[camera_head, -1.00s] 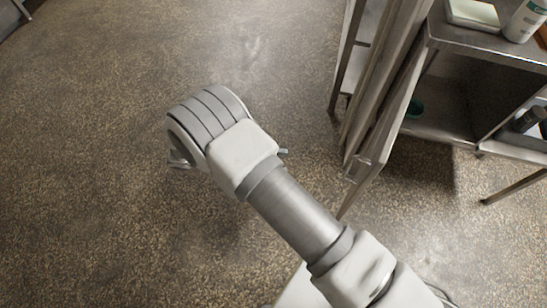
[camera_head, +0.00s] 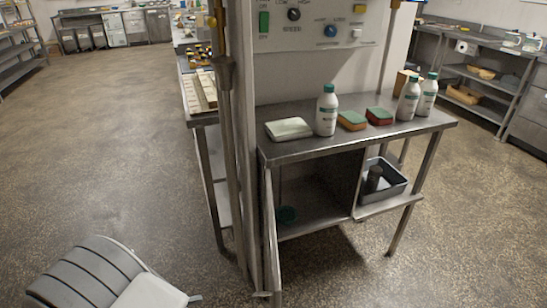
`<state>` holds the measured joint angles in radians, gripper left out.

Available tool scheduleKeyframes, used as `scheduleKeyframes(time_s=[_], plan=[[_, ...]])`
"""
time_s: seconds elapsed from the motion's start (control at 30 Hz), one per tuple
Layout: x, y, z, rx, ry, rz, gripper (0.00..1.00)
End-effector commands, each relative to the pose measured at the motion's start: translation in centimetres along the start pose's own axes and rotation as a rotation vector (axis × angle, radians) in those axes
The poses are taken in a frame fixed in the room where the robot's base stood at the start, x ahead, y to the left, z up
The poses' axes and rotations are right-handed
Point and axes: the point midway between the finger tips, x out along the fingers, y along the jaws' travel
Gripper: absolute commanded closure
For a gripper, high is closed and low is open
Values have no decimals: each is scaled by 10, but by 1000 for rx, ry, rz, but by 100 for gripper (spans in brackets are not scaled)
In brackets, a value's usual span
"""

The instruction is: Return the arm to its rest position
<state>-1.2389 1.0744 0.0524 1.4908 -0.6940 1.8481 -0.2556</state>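Part of my own arm shows at the lower left of the head view, a grey ribbed joint with a white cover. It hangs over bare floor, left of the steel stand. My gripper is not in view, and the rest of the arm is cut off by the bottom edge.
A steel stand (camera_head: 290,153) holds white bottles (camera_head: 326,112), sponges (camera_head: 352,121) and a folded cloth (camera_head: 289,128). A grey tray (camera_head: 393,187) sits on its lower shelf. A control panel (camera_head: 320,40) rises behind. Speckled floor (camera_head: 110,150) is clear at left; shelving (camera_head: 480,75) stands at right.

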Motion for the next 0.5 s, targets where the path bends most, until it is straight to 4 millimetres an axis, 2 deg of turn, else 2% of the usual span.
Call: scheduleKeyframes(time_s=[0.03,0.2,0.5], plan=[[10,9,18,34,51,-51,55],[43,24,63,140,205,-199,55],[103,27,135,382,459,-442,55]])
